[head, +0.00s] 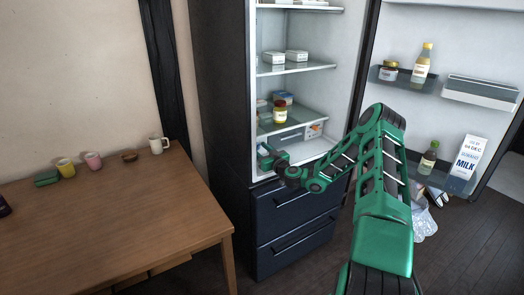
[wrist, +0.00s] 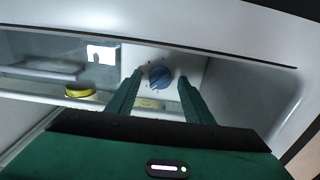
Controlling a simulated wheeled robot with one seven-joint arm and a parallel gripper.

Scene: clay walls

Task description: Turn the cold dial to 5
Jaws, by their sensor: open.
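The cold dial (wrist: 159,77) is a round blue knob on a pale panel inside the fridge. Marks around it are too small to read in the wrist view. My gripper (wrist: 158,82) is open, with one green finger on each side of the dial in the picture; I cannot tell whether either touches it. In the head view my gripper (head: 267,158) is inside the fridge at the lower left of the compartment, and the dial is hidden there.
The fridge door (head: 430,30) stands open at right, its racks holding bottles, a jar and a milk carton (head: 467,160). Glass shelves (head: 290,68) hold white boxes and jars above my gripper. A wooden table (head: 110,215) with mugs stands at left.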

